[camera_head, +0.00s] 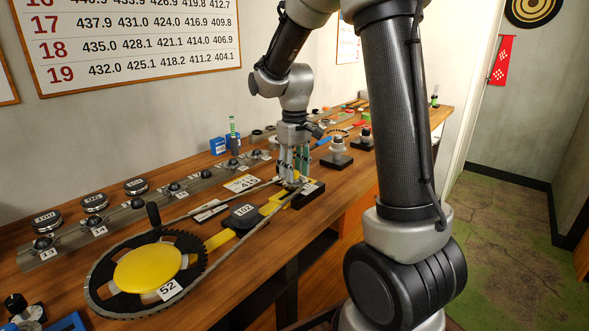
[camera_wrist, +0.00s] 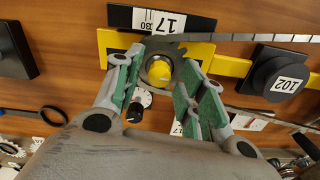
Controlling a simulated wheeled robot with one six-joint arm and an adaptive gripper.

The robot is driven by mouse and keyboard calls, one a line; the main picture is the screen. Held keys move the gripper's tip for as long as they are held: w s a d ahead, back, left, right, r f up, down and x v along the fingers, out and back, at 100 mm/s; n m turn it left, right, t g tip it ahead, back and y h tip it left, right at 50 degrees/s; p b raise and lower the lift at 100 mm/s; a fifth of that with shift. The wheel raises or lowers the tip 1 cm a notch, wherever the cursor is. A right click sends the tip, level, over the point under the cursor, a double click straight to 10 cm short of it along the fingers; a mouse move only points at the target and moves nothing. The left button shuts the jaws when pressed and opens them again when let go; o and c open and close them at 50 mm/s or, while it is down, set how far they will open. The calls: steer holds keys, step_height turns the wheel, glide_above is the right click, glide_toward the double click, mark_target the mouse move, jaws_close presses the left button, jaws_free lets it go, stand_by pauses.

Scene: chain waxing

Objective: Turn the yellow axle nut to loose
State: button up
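The yellow axle nut (camera_wrist: 160,71) sits in a round metal mount on the yellow bar (camera_wrist: 232,63). My gripper (camera_wrist: 162,75) is open, with green-padded fingers on either side of the nut; I cannot tell whether either pad touches it.
A chain (camera_head: 198,211) runs to the large chainring with a yellow centre (camera_head: 147,268), marked 52. A black block marked 102 (camera_head: 243,216) stands on the bar. A plate marked 17 (camera_wrist: 160,20) lies beyond the nut. A knobbed rail (camera_head: 125,217) and black-based fixtures (camera_head: 338,154) are nearby.

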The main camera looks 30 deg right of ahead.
step_height(320, 180, up, 12)
stand_by(0.7)
stand_by(0.4)
steer(key=s+m+t, duration=0.2)
steer(key=s+t, duration=0.2)
steer(key=s, duration=1.9)
steer(key=shift+s+d+f+m, duration=0.2)
steer(key=shift+s+d+m, duration=0.1)
steer(key=shift+d, duration=0.15)
